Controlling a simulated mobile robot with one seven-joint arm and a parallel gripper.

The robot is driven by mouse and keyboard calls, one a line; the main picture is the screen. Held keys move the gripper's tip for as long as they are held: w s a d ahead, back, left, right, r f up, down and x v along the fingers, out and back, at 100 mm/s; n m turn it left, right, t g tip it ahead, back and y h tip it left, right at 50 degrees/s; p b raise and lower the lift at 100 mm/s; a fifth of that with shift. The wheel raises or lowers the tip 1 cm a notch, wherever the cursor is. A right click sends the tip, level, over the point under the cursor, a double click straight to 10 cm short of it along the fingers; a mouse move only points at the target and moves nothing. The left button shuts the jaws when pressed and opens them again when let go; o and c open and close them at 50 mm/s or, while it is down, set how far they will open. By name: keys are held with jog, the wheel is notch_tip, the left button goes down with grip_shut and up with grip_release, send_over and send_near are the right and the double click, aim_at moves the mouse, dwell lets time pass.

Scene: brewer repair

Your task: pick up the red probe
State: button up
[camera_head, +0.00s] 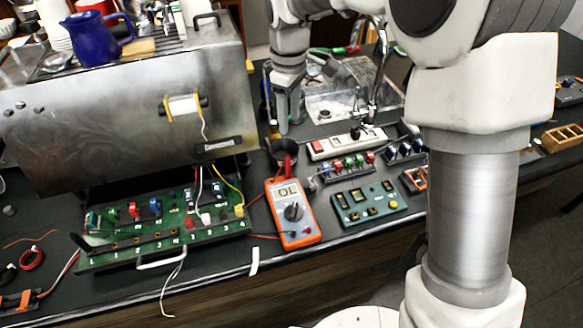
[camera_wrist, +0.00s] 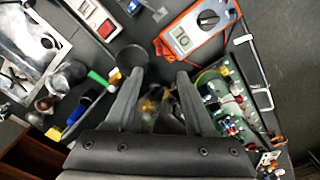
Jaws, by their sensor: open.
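A red piece (camera_head: 287,166), which looks like the red probe, is at the top end of the orange multimeter (camera_head: 296,228), beside a dark round cup (camera_head: 281,150). In the wrist view a small red piece (camera_wrist: 162,48) shows at the multimeter's edge, beyond my fingertips. I cannot tell its full shape. The multimeter's display reads OL. My gripper (camera_head: 289,118) hangs above and behind the cup. In the wrist view my gripper (camera_wrist: 160,76) has its two fingers apart with nothing held between them.
A metal brewer (camera_head: 130,110) stands at left, with a green circuit board (camera_head: 165,225) in front of it. A power strip (camera_head: 347,142), a row of coloured parts (camera_head: 348,167) and a green module (camera_head: 369,203) lie to the right. Loose wires run along the bench's front edge.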

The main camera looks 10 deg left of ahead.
aim_at(287, 157)
notch_tip(287, 157, down, 11)
jog(key=shift+p, duration=0.4)
jog(key=shift+w+a+f+p, duration=0.15)
jog(key=shift+f+p, duration=0.1)
jog(key=shift+f, duration=1.05)
jog(key=shift+s+a+f+p, duration=0.15)
jog(key=shift+f+p, duration=0.1)
jog(key=shift+f, duration=1)
jog(key=shift+w, duration=0.1)
grip_shut()
